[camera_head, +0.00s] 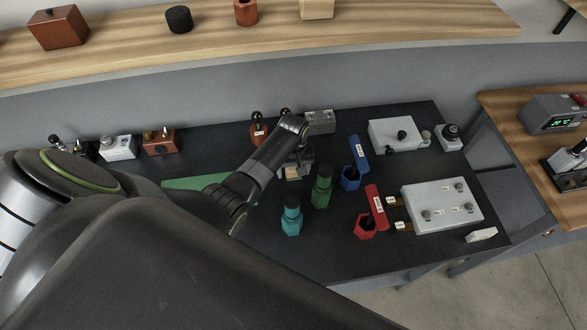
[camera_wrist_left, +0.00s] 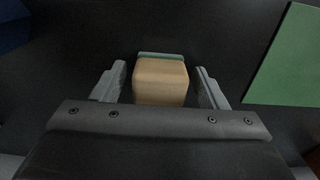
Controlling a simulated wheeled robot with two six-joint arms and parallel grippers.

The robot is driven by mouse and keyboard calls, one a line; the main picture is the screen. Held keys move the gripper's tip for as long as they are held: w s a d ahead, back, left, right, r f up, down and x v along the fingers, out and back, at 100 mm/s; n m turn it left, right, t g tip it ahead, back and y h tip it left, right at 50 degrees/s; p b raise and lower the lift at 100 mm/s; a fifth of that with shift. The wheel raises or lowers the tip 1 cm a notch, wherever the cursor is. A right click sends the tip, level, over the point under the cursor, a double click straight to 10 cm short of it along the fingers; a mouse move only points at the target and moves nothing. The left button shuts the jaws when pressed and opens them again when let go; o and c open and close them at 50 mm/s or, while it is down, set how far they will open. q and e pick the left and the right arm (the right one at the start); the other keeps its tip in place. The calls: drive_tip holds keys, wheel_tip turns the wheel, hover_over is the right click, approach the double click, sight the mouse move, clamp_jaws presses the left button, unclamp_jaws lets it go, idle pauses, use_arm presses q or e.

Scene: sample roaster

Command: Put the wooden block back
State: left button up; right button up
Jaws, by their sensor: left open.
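The wooden block (camera_wrist_left: 160,82) is pale tan with rounded edges and shows in the middle of the left wrist view. My left gripper (camera_wrist_left: 160,76) is open, with one finger on each side of the block and a visible gap at both sides. A thin grey-green edge shows just beyond the block. In the head view my left gripper (camera_head: 294,165) points down over the dark table, and a small part of the block (camera_head: 292,173) shows under it. Whether the block touches the table is hard to tell. My right gripper is not in view.
A green mat (camera_head: 195,182) lies left of the gripper, partly behind my arm. Close on the right stand green (camera_head: 321,190), teal (camera_head: 291,220) and blue (camera_head: 350,178) holders. A red holder (camera_head: 365,227) and a light grey box (camera_head: 442,205) are further right.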

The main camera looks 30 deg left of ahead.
use_arm(q)
wheel_tip(320, 180, up, 12)
drive_tip(key=shift+r+b, duration=0.15)
drive_tip(key=shift+b, duration=0.3)
idle(0.7)
